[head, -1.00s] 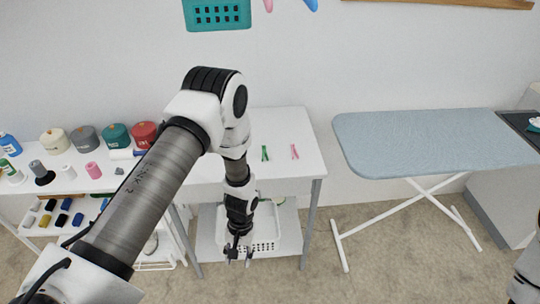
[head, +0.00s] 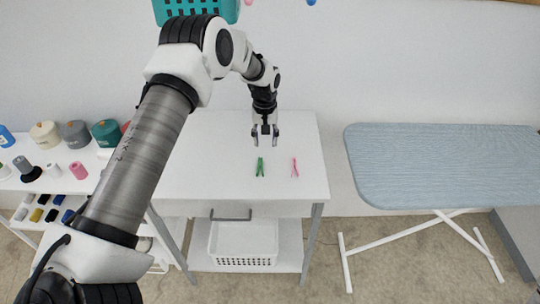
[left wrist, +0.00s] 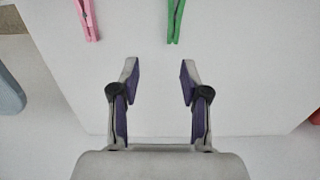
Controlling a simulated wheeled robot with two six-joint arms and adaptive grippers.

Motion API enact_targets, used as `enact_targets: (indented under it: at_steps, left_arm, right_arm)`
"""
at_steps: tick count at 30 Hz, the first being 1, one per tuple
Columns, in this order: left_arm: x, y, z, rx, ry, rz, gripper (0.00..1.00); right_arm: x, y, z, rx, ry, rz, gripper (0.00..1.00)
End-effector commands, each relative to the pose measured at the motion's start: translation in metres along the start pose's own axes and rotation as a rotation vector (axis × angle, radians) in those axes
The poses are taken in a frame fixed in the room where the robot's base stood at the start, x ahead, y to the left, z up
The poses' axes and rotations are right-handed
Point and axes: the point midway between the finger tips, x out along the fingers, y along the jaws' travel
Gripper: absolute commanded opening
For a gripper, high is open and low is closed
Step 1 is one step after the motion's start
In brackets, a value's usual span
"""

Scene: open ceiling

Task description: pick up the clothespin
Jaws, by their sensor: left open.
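A green clothespin (head: 260,167) and a pink clothespin (head: 295,167) lie apart on the white table (head: 230,180). My left gripper (head: 266,143) is open and empty above the table, just behind the green clothespin in the head view. In the left wrist view the open fingers (left wrist: 160,75) point toward the two clothespins. The green clothespin (left wrist: 175,20) is at the top, a little right of centre, and the pink clothespin (left wrist: 88,18) is at the top left. Both are cut off by the frame's edge. My right gripper does not show.
Thread spools (head: 76,134) and small items stand on a shelf at the left. A blue ironing board (head: 440,165) is to the right of the table. A white basket (head: 243,245) sits on the lower shelf. The table around the clothespins is clear.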

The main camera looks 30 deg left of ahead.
Motion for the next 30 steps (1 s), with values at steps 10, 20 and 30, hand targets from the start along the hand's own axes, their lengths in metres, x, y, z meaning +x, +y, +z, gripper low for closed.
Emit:
enact_targets:
  at_steps: [10, 20, 30]
  left_arm:
    - [0.051, -0.010, 0.006, -0.001, -0.005, -0.003, 0.46]
    - [0.072, -0.008, 0.005, 0.001, -0.001, -0.001, 0.46]
    - [0.071, -0.008, 0.005, 0.001, -0.001, -0.001, 0.02]
  right_arm:
    - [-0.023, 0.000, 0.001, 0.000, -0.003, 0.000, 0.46]
    - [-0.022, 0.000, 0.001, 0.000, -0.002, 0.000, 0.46]
    - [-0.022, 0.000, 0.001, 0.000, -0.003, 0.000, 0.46]
